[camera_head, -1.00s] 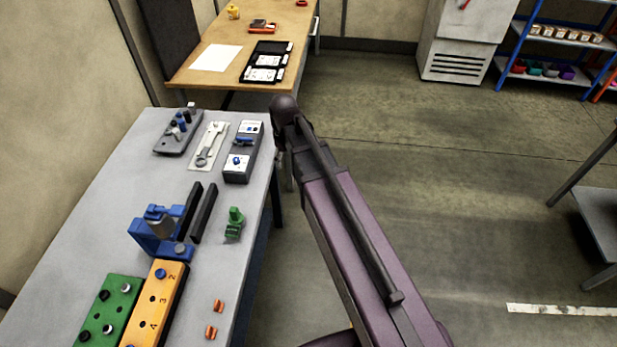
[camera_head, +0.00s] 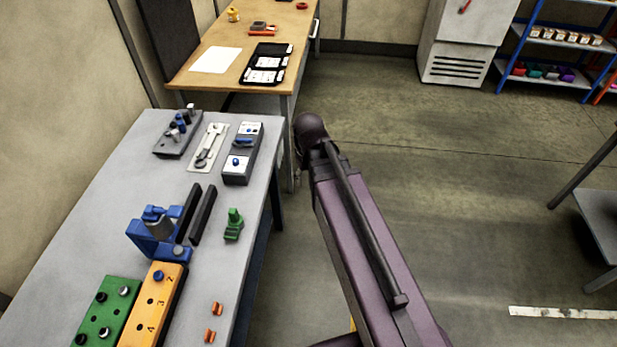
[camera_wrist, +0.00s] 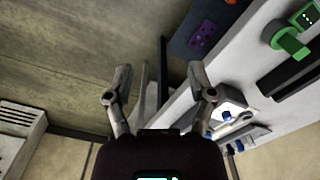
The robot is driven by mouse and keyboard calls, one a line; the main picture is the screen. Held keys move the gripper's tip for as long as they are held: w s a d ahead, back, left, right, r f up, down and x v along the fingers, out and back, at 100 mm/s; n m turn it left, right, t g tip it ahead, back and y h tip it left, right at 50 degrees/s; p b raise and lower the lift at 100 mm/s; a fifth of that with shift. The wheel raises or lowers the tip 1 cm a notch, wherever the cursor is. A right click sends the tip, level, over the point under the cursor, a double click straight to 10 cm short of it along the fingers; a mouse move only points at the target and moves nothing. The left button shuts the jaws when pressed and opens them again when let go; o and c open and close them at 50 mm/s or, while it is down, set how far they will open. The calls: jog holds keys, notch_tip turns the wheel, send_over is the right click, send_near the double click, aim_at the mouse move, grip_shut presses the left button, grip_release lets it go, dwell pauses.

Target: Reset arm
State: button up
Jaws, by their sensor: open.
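My gripper (camera_wrist: 160,90) shows in the wrist view with its two fingers wide apart and nothing between them. In the head view my arm reaches out beside the right edge of the grey table, over the floor, and the gripper itself is hidden there. The grey table (camera_head: 110,200) bears a blue clamp-like fixture (camera_head: 155,240), a green block (camera_head: 105,312), an orange numbered block (camera_head: 150,312) and a small green part (camera_head: 233,224). The green part also shows in the wrist view (camera_wrist: 288,42).
At the table's far end are a dark tray with pegs (camera_head: 178,135), a wrench on a plate (camera_head: 207,148) and a block with blue knobs (camera_head: 242,153). A wooden table (camera_head: 190,77) stands behind. The floor (camera_head: 430,190) right of my arm is clear.

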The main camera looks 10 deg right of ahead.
jog(key=shift+m, duration=0.9)
jog(key=s, duration=0.1)
jog(key=s+d, duration=0.2)
jog(key=s, duration=0.1)
jog(key=shift+d+f+b, duration=0.2)
jog(key=shift+f+b, duration=0.15)
